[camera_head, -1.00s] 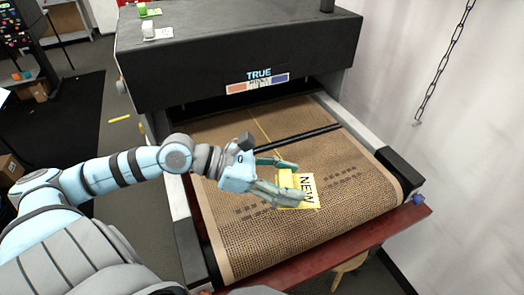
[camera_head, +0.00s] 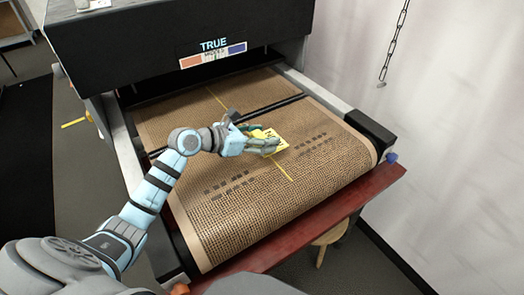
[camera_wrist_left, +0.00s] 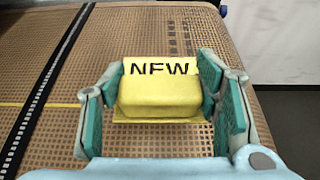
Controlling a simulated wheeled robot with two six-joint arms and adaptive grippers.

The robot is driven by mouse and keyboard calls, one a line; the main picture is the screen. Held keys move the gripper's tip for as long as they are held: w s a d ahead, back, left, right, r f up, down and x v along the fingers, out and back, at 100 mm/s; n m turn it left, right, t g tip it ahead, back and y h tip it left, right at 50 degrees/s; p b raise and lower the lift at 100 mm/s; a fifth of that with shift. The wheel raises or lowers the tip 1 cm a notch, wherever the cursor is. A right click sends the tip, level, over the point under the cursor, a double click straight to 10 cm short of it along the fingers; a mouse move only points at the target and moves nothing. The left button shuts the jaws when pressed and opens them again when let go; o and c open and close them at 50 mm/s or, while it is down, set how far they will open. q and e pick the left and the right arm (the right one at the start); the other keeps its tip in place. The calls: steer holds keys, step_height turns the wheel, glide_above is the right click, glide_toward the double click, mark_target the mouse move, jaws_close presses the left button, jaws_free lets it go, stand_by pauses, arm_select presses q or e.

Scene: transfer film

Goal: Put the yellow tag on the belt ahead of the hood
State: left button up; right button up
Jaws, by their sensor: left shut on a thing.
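The yellow tag (camera_head: 282,139), marked NEW, has a raised yellow block that shows in the left wrist view (camera_wrist_left: 160,95). My left gripper (camera_head: 264,143) is shut on that block, with green-padded fingers (camera_wrist_left: 164,98) on both sides. The tag is over the brown mesh belt (camera_head: 235,205), near the belt's middle and just in front of a black cross bar (camera_head: 275,107). I cannot tell whether it touches the belt. The dark hood (camera_head: 150,45), with a TRUE sign, stands at the back over the belt's far end. My right gripper is out of view.
A thin yellow line (camera_head: 280,169) runs lengthwise along the belt. Rows of dark marks lie on both sides of it. Metal side rails (camera_head: 330,108) edge the belt, and a red ledge (camera_head: 345,208) lies below its front. The front belt area is clear.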

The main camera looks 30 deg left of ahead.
mark_target(262, 157)
arm_select(q)
step_height(262, 157, down, 5)
steer(key=shift+r+b, duration=0.1)
steer(key=shift+b, duration=0.35)
steer(key=o, duration=0.9)
